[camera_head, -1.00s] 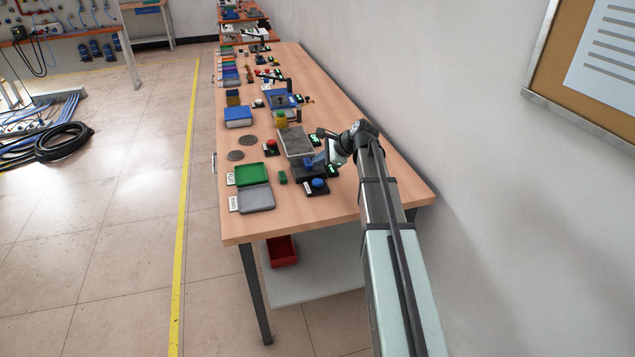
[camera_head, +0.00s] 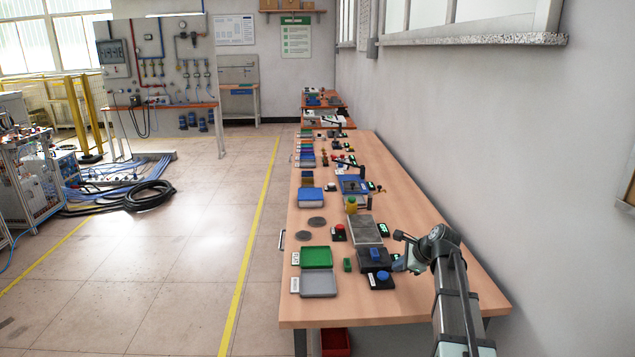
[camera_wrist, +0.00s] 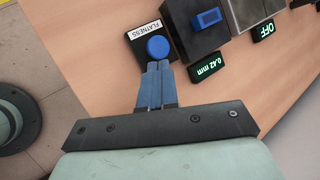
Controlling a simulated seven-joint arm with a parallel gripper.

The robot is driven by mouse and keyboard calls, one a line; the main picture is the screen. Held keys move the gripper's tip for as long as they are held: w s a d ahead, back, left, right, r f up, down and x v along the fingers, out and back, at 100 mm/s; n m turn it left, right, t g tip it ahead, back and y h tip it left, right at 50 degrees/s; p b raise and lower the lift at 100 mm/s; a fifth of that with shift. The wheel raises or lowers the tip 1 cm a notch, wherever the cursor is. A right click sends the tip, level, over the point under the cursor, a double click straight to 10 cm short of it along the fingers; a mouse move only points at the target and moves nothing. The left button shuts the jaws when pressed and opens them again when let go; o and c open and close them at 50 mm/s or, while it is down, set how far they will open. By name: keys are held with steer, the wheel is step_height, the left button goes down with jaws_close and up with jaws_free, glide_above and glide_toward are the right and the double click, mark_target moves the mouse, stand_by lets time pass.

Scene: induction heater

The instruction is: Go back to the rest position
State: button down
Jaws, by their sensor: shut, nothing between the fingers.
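My gripper (camera_wrist: 155,72) is shut and empty in the wrist view, with its blue fingers together. Its tips appear just before the blue button (camera_wrist: 157,47) of a black box labelled FLATNESS; I cannot tell whether they touch it. In the head view my arm comes in from the bottom right and bends at the near right of the table. The blue button (camera_head: 382,275) shows near the table's front.
The wooden table (camera_head: 430,275) runs along the right wall. On it are a green tray (camera_head: 317,257), a grey tray (camera_head: 318,284), a green block (camera_head: 347,265), a grey plate (camera_head: 366,230) and a red button (camera_head: 339,227). A display reads 0.42 mm (camera_wrist: 206,68); another reads OFF (camera_wrist: 264,31).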

steer(key=s+d+f+m+g+h, duration=0.1)
steer(key=s+d+f+m+h, duration=0.15)
steer(key=s, duration=0.45)
steer(key=s+d+f+m+g+h, duration=0.1)
steer(key=s+d+f+h, duration=0.1)
steer(key=s+d+f, duration=0.3)
steer(key=s+a+f+n+g, duration=0.2)
steer(key=s+a+f+n, duration=0.25)
steer(key=f, duration=0.35)
steer(key=s+a+f+n+g, duration=0.2)
steer(key=s+a+f+n, duration=0.15)
steer(key=s+f, duration=0.4)
steer(key=s+a+f+n+g, duration=0.1)
steer(key=s+a+f+n, duration=0.25)
steer(key=f, duration=0.65)
steer(key=s+a+f+n+g, duration=0.2)
steer(key=s+f+n, duration=0.2)
steer(key=s, duration=0.5)
steer(key=s+a+f+n+g, duration=0.2)
steer(key=s+a+f+n, duration=0.1)
steer(key=s, duration=0.6)
steer(key=s+a+f+n+g, duration=0.2)
steer(key=s+f+n, duration=0.3)
steer(key=s+f, duration=0.2)
steer(key=s, duration=0.2)
steer(key=shift+s+a+f, duration=0.3)
steer(key=shift+a+f, duration=0.05)
steer(key=shift+a, duration=0.05)
